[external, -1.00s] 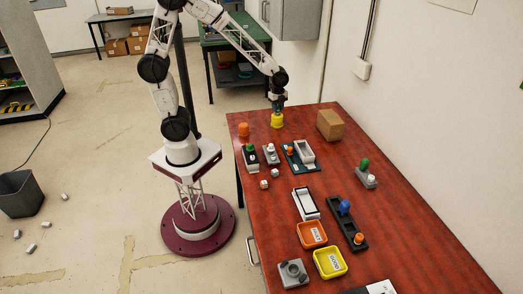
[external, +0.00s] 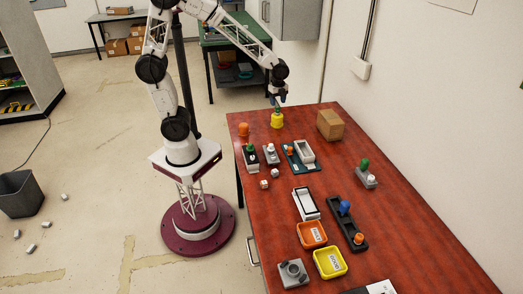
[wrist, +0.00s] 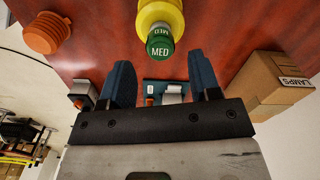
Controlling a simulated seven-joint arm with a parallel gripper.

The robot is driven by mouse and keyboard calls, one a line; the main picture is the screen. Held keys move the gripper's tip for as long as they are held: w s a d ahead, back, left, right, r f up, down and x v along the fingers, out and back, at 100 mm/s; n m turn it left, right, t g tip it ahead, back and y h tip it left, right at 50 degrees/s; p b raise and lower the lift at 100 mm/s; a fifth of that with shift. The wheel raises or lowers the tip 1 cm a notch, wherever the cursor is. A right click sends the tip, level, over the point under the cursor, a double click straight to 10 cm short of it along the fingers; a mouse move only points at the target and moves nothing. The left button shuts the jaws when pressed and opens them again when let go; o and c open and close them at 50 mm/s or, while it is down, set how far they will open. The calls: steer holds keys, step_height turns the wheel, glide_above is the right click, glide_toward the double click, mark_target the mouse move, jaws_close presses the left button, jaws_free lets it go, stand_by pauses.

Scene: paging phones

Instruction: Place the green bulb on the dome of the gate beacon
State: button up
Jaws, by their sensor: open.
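A green bulb (wrist: 160,47) marked MED sits on top of a yellow, stepped dome-like body (wrist: 160,14) in the wrist view. In the external view the yellow body (external: 277,121) stands at the table's far end, with the green bulb (external: 277,109) small above it. My gripper (wrist: 160,70) is open, with its two blue fingers spread and nothing between them. In the external view my gripper (external: 279,101) is just above the bulb. No label on the yellow body is readable, so I cannot tell whether it is the gate beacon.
An orange ribbed body (wrist: 46,33) stands left of the yellow one. A cardboard box (external: 330,125) stands to the right. Several small fixtures and a yellow tray (external: 330,263) and orange tray (external: 312,234) lie nearer. The table's right side is largely clear.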

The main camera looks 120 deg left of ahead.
mark_target(278, 107)
step_height(278, 107, up, 8)
steer(key=shift+r, duration=0.15)
stand_by(0.3)
stand_by(0.5)
steer(key=s+d+r+n+t, duration=0.1)
steer(key=s+d+r+n, duration=0.15)
steer(key=d, duration=1.15)
steer(key=s+d+r+n+t, duration=0.1)
steer(key=s+d+r, duration=0.15)
steer(key=d, duration=1.15)
steer(key=s+d+n, duration=0.2)
steer(key=s+d, duration=0.5)
steer(key=d, duration=0.2)
steer(key=shift+s+d+f+t, duration=0.15)
steer(key=shift+s+f+t, duration=0.05)
steer(key=shift+f+t, duration=0.15)
